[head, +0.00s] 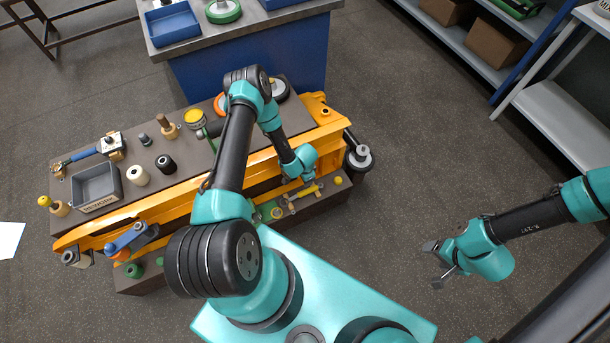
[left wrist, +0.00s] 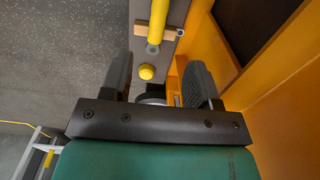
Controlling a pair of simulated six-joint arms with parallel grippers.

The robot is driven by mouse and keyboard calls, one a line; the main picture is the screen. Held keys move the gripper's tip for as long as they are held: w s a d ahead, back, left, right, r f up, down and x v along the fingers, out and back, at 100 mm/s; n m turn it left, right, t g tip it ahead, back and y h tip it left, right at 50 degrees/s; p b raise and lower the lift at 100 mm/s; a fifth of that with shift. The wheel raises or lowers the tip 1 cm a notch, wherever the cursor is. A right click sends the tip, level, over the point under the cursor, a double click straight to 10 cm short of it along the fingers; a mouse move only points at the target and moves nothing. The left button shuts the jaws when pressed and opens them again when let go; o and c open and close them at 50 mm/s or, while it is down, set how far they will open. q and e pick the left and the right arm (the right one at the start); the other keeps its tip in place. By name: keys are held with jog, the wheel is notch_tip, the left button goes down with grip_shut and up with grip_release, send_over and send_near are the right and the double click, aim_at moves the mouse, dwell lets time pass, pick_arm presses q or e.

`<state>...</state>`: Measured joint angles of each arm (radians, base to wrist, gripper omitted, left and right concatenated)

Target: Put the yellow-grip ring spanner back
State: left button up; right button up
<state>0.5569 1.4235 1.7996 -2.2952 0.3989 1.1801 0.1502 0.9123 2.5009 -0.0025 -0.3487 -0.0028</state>
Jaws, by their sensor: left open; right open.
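The yellow-grip ring spanner (head: 303,193) lies across small wooden blocks on the dark lower ledge at the front right of the bench. In the left wrist view its yellow grip (left wrist: 158,18) shows at the top, across a wooden block (left wrist: 143,30). My left gripper (head: 308,179) is just above the ledge, close to the spanner. In the left wrist view its fingers (left wrist: 157,76) are apart and nothing is seen held between them. A yellow knob (left wrist: 147,72) shows between them, beyond the fingers. My right gripper (head: 437,264) is open and empty over the floor at right.
A long orange beam (head: 180,201) runs along the bench beside the ledge. A grey bin (head: 97,184), several knobs, rolls and tools stand on the bench top behind it. A blue-sided counter (head: 250,75) is at the back. The floor at right is clear.

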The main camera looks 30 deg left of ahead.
pick_arm(q)
jog(key=shift+r, duration=1.15)
jog(key=s+d+r+n+h, duration=0.1)
jog(key=s+d+r+n, duration=0.1)
jog(key=r, duration=0.6)
jog(key=s+d+r+n+h, duration=0.1)
jog(key=s+d+r+n, duration=0.2)
jog(key=s+r, duration=0.4)
jog(key=s+d+r+n+h, duration=0.1)
jog(key=s+d+r+n, duration=0.2)
jog(key=r, duration=0.7)
jog(key=shift+s+d+t+h, duration=0.4)
jog(key=shift+s+d, duration=0.25)
jog(key=shift+s, duration=0.45)
